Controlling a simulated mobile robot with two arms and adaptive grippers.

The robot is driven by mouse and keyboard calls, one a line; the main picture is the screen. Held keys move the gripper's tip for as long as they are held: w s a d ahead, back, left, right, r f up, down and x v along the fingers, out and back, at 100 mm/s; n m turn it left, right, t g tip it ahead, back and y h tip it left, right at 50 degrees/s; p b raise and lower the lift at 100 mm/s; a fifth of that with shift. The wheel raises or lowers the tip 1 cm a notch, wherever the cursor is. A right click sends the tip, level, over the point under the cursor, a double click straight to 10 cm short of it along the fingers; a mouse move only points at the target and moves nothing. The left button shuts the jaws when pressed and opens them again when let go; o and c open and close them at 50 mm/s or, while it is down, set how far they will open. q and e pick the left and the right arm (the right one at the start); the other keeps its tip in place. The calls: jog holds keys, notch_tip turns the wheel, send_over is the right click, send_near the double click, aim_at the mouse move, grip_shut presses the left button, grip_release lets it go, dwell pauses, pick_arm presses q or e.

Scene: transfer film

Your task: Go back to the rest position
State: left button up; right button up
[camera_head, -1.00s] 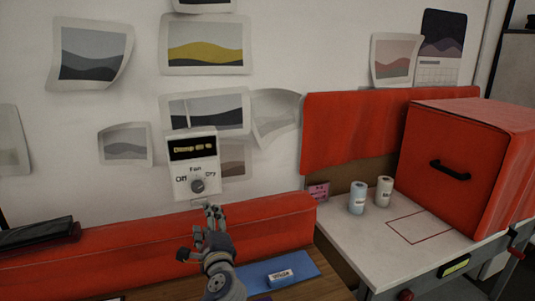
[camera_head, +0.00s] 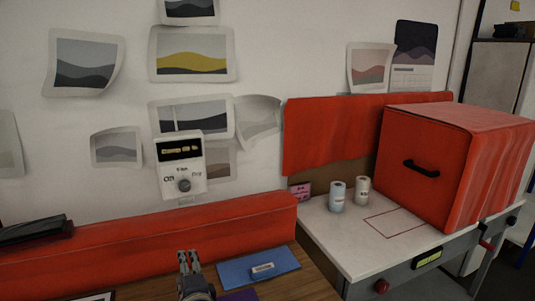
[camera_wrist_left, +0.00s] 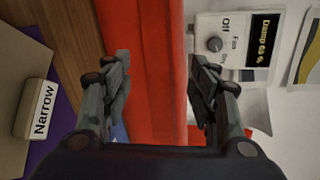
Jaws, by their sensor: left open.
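My left gripper (camera_head: 188,262) is low in the head view, in front of the red padded ledge and over the wooden table. In the left wrist view its two fingers (camera_wrist_left: 160,85) stand wide apart with nothing between them but the red ledge behind. The white control box (camera_head: 181,165) with a display, a dark knob and the labels Off, Fan and Dry hangs on the wall above. It also shows at the upper right of the left wrist view (camera_wrist_left: 232,45), apart from the fingers. My right gripper is not in view.
The red ledge (camera_head: 150,235) runs along the wall. A blue mat (camera_head: 235,272) with a small label block (camera_head: 263,268) lies right of the gripper. On the white bench (camera_head: 335,230) stand two small rolls (camera_head: 337,197) and a red box (camera_head: 420,150) with a black handle.

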pick_arm(q)
jog(key=s+a+f+n+g+h, duration=0.1)
jog(key=s+f+n+g+h, duration=0.2)
jog(key=s+f, duration=0.6)
jog(key=s+a+f+n+g+h, duration=0.1)
jog(key=s+f+n+g, duration=0.4)
jog(key=s, duration=0.7)
jog(key=s+d+f+n+g+h, duration=0.1)
jog(key=s+n, duration=0.2)
jog(key=s, duration=0.6)
jog(key=s+d+f+n+g+h, duration=0.1)
jog(key=s+d+n+g+h, duration=0.1)
jog(key=s, duration=0.7)
notch_tip(320, 180, down, 27)
jog(key=s+b, duration=0.1)
jog(key=b, duration=0.1)
jog(key=s+a+f+g+b, duration=0.2)
jog(key=s+a+f, duration=0.1)
jog(key=s+f, duration=1.4)
notch_tip(320, 180, down, 2)
jog(key=shift+s+a+f, duration=0.15)
jog(key=shift+s+f, duration=0.05)
jog(key=shift+s, duration=0.05)
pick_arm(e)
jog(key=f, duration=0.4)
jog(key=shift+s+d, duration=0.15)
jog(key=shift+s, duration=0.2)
